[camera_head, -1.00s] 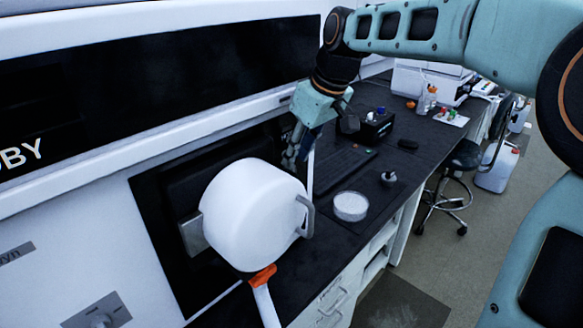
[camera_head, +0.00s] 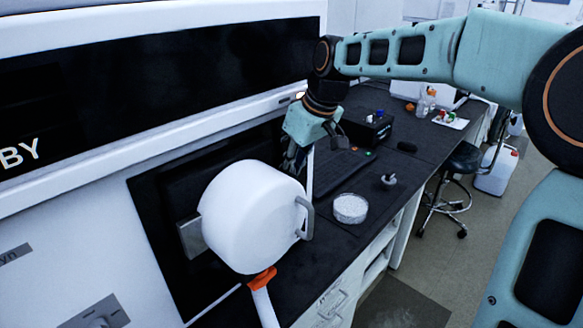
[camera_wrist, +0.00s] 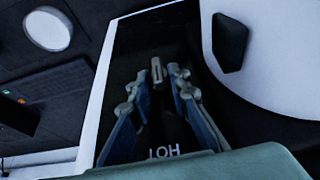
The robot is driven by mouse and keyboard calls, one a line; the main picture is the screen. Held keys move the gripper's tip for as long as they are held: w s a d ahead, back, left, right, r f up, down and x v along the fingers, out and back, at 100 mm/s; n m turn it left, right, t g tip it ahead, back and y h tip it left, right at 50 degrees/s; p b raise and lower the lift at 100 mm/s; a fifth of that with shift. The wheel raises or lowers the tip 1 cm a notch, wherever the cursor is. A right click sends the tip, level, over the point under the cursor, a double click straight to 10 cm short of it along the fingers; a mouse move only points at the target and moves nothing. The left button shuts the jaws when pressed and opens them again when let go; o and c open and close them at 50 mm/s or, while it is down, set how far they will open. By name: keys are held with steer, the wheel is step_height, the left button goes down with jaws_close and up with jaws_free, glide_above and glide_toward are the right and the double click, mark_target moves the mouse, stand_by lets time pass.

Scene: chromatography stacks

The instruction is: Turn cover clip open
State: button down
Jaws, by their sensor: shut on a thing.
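The cover clip (camera_wrist: 157,70) shows as a small light metal piece in the wrist view, on a dark panel between my fingertips. My gripper (camera_wrist: 159,86) is shut on it, with one finger on each side. In the head view my gripper (camera_head: 291,160) reaches down behind the large white rounded body (camera_head: 248,215), which hides the fingertips and the clip. Part of a white rounded surface (camera_wrist: 262,45) also fills the right of the wrist view. White "HOT" lettering shows on the panel near my fingers.
The white body has a grey handle (camera_head: 304,218) and an orange fitting with a white tube (camera_head: 262,290) below. A round dish (camera_head: 350,208) and a black box (camera_head: 367,128) stand on the dark bench. A stool (camera_head: 466,160) stands at right.

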steer(key=shift+r, duration=0.1)
steer(key=p, duration=0.1)
steer(key=g+y+p, duration=0.1)
steer(key=p, duration=0.1)
steer(key=shift+w+d+r, duration=0.1)
steer(key=shift+w+r, duration=0.05)
steer(key=shift+r, duration=0.1)
steer(key=shift+w+d+f+m+g+y+p, duration=0.25)
steer(key=shift+f+m+g+y+p, duration=0.45)
steer(key=shift+g+y, duration=1.1)
steer(key=shift+w+d+f+m+g+y+p, duration=0.35)
steer(key=shift+m+g+y+p, duration=0.6)
steer(key=shift+y, duration=1.3)
steer(key=shift+w+d+f+m+g+y+p, duration=0.2)
steer(key=shift+f+m+g+y+p, duration=0.6)
steer(key=shift+g+y, duration=1.15)
steer(key=shift+r+n, duration=0.2)
steer(key=shift+n, duration=0.05)
steer(key=shift+r+y, duration=0.1)
steer(key=shift+y, duration=0.2)
steer(key=c, duration=2)
jaws_free()
steer(key=shift+c, duration=0.2)
